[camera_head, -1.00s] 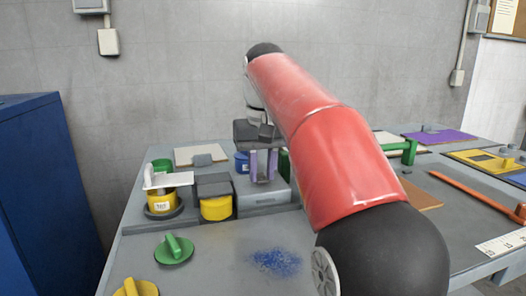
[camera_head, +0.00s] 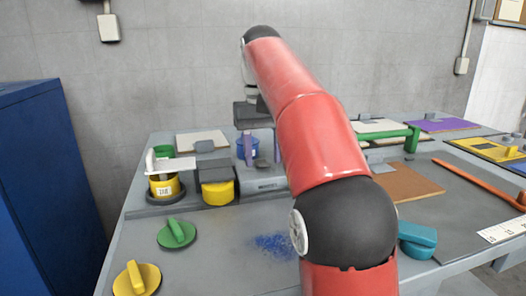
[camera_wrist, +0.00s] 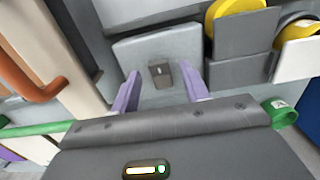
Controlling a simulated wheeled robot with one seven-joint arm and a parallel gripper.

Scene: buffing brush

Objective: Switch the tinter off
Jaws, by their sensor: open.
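I cannot tell which way the switch is set. My gripper (camera_head: 262,161) is above the box, pointing down, its two purple fingers apart and empty. In the wrist view the gripper (camera_wrist: 160,70) has its fingertips on either side of the switch; contact is not visible. My arm hides the box's right part.
Left of the box stand a grey-and-yellow container (camera_head: 217,192) and a yellow can (camera_head: 165,188). A blue can (camera_head: 241,149) is behind. Green (camera_head: 176,234) and yellow (camera_head: 137,279) knobbed discs lie in front. A green bar (camera_head: 385,136) stands to the right.

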